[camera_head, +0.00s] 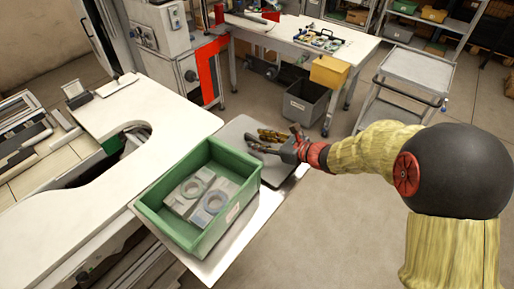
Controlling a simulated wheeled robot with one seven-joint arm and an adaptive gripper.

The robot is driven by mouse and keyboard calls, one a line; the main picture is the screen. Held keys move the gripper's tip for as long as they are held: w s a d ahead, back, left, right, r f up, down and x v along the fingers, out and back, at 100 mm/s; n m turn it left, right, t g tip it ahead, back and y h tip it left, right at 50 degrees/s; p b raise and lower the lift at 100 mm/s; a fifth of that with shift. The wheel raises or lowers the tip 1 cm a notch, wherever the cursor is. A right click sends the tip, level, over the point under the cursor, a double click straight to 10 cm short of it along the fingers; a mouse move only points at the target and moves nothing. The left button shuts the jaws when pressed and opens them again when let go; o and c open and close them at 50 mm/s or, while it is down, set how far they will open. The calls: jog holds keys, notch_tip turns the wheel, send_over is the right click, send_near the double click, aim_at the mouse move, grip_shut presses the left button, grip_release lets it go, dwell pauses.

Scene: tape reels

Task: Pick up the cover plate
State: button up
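I cannot tell for sure which is the cover plate. My gripper (264,147) is to the upper right of the bin, outside it, over a light grey surface, with its dark fingers pointing left. A yellow-brown object (271,135) shows right beside the fingers. I cannot tell whether they touch it or how far apart they are.
The green bin (153,219) has raised walls and stands on a light ledge (245,228). A white worktop (165,128) with a curved cut-out lies to the left. Behind are a workbench (290,35), a dark grey bin (306,101) and a grey cart (418,68).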

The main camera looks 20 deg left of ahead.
jog(key=shift+c, duration=0.4)
jog(key=c, duration=0.7)
jog(key=shift+r, duration=0.1)
grip_shut()
